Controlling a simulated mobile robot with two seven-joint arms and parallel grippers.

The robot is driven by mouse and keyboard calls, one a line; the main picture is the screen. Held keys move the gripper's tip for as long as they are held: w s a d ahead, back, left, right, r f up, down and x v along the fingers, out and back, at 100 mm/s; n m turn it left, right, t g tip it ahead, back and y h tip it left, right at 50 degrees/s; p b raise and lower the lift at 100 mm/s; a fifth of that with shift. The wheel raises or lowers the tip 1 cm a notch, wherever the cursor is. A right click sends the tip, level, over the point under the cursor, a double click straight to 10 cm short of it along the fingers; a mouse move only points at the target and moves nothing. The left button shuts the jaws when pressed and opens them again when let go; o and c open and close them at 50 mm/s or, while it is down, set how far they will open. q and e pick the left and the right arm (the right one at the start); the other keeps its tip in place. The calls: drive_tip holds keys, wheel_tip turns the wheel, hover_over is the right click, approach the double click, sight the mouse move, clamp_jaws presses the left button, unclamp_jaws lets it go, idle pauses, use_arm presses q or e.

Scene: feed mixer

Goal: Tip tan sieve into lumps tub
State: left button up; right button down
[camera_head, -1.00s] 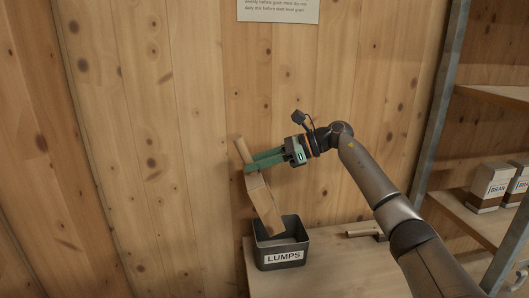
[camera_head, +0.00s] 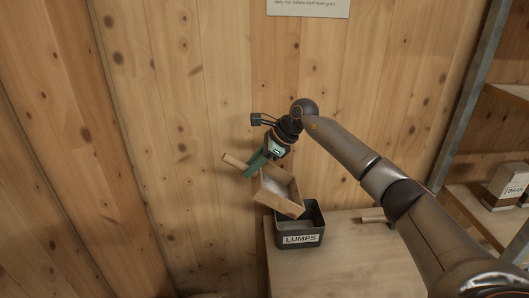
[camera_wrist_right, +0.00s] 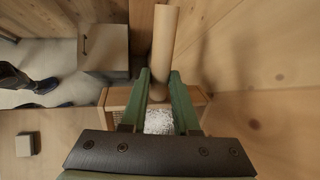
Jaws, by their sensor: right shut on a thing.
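The tan sieve (camera_head: 285,205) is a shallow wooden box with a round handle (camera_head: 235,160). In the head view it hangs tilted, its lower right corner over the left side of the dark lumps tub (camera_head: 315,227). Its inside faces up and toward the camera, and a pale floor shows; I cannot tell whether lumps remain in it. My right gripper (camera_head: 255,165) is shut on the handle near the box. The right wrist view shows green fingers (camera_wrist_right: 159,88) either side of the handle, with pale mesh below. The tub stands upright, labelled LUMPS. My left gripper is not in view.
The tub stands on a wooden bench (camera_head: 330,272), near its left end, by a plank wall (camera_head: 190,110). A small wooden piece (camera_head: 372,219) lies on the bench, partly behind my arm. Shelves with a BRAN box (camera_head: 508,187) stand at the right.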

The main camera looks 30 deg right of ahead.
drive_tip(key=shift+w+a+f+g+h, duration=0.3)
drive_tip(key=shift+w+a+f+h, duration=0.1)
drive_tip(key=shift+a, duration=0.1)
drive_tip(key=shift+s, duration=0.15)
drive_tip(key=shift+a+f+h, duration=0.15)
drive_tip(key=shift+f+h, duration=0.15)
wheel_tip(320, 180, down, 7)
drive_tip(key=w+a+g+h, duration=0.1)
drive_tip(key=a+g+h, duration=0.1)
drive_tip(key=g+h, duration=0.1)
drive_tip(key=shift+w+n+h+b, duration=0.25)
drive_tip(key=shift+h+b, duration=0.2)
drive_tip(key=shift+h, duration=0.45)
drive_tip(key=shift+s+r, duration=0.1)
drive_tip(key=shift+r, duration=0.05)
